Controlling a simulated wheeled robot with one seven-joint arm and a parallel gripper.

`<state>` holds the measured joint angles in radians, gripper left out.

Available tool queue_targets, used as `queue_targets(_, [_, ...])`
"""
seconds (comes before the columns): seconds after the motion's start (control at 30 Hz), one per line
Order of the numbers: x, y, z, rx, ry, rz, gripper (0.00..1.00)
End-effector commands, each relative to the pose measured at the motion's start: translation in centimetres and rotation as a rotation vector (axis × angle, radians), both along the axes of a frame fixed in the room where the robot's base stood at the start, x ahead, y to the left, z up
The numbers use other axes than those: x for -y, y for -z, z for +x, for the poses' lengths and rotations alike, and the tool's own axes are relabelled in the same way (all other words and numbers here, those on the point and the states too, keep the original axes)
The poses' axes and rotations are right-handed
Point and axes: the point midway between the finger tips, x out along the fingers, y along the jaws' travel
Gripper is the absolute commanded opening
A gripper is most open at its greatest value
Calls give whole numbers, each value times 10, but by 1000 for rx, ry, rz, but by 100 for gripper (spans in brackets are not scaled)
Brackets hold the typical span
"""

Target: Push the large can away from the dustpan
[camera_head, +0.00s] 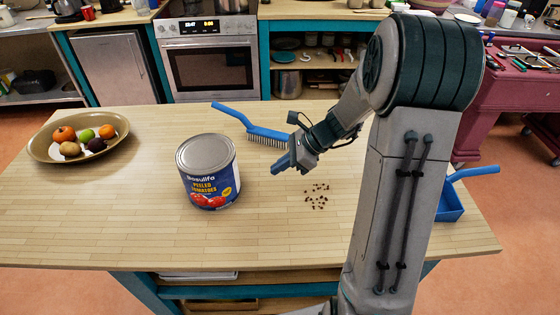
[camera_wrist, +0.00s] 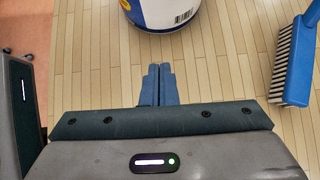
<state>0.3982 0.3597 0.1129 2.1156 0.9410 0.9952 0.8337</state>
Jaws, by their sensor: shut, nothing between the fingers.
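The large can (camera_head: 208,172) of peeled tomatoes, with a blue and white label and grey lid, stands upright on the wooden worktop. Its lower part shows at the top of the wrist view (camera_wrist: 160,12). The blue dustpan (camera_head: 449,205) lies at the right end of the worktop, partly hidden behind my arm. My gripper (camera_head: 279,167) is shut and empty, to the right of the can and apart from it. In the wrist view its closed blue fingers (camera_wrist: 158,82) point toward the can with bare wood between.
A blue brush (camera_head: 260,132) lies behind the can and gripper; its bristles show in the wrist view (camera_wrist: 290,65). Small brown crumbs (camera_head: 317,196) lie right of the gripper. A fruit bowl (camera_head: 50,150) stands at the far left. The worktop left and front of the can is clear.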

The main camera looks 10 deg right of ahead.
Motion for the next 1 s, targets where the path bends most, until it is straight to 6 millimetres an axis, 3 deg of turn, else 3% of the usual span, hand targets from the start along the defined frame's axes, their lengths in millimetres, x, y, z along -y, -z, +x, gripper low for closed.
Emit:
queue_targets(0.27, [-43, 43, 8, -5, -4, 1, 0])
queue_targets(0.5, [-74, 42, 16, 0, -4, -2, 0])
queue_targets(1.0, [-81, 43, 18, 0, -1, -2, 0])
